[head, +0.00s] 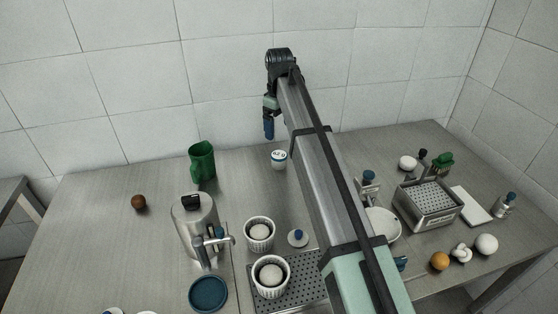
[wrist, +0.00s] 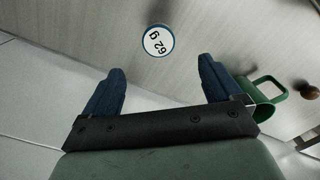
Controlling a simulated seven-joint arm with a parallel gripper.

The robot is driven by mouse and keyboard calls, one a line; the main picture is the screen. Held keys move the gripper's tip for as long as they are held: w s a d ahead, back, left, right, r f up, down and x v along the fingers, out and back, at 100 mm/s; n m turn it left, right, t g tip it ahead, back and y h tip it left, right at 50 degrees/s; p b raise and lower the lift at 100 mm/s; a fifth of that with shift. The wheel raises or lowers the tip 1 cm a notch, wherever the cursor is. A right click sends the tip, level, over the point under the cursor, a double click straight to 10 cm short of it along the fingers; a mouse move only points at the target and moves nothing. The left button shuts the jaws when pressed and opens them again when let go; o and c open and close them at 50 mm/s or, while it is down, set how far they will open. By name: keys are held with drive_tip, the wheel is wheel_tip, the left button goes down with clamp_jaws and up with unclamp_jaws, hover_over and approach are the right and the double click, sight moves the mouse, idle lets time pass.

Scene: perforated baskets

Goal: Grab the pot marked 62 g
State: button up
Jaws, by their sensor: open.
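The pot marked 62 g (head: 279,160) is a small white pot with a round label and a blue edge. It stands upright near the back middle of the table in the head view. In the wrist view its top (wrist: 158,40) reads "62 g" and lies beyond the fingertips, roughly between them. My gripper (head: 268,130) hangs above the table, up and slightly left of the pot in the head view. In the wrist view my gripper (wrist: 161,76) has its two blue fingers wide apart with nothing between them.
A green mug (head: 202,161) stands left of the pot; it also shows at the right in the wrist view (wrist: 268,97). The tiled wall (head: 220,60) rises close behind.

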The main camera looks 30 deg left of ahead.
hover_over(279, 154)
drive_tip(key=f, duration=0.7)
drive_tip(key=shift+s+d+f, duration=0.15)
drive_tip(key=shift+s+d, duration=0.05)
drive_tip(key=shift+w+a+f, duration=0.1)
drive_tip(key=shift+a+f, duration=0.05)
drive_tip(key=shift+f, duration=3)
drive_tip(key=c, duration=1.1)
drive_tip(key=shift+c, duration=0.2)
drive_tip(key=shift+r, duration=0.1)
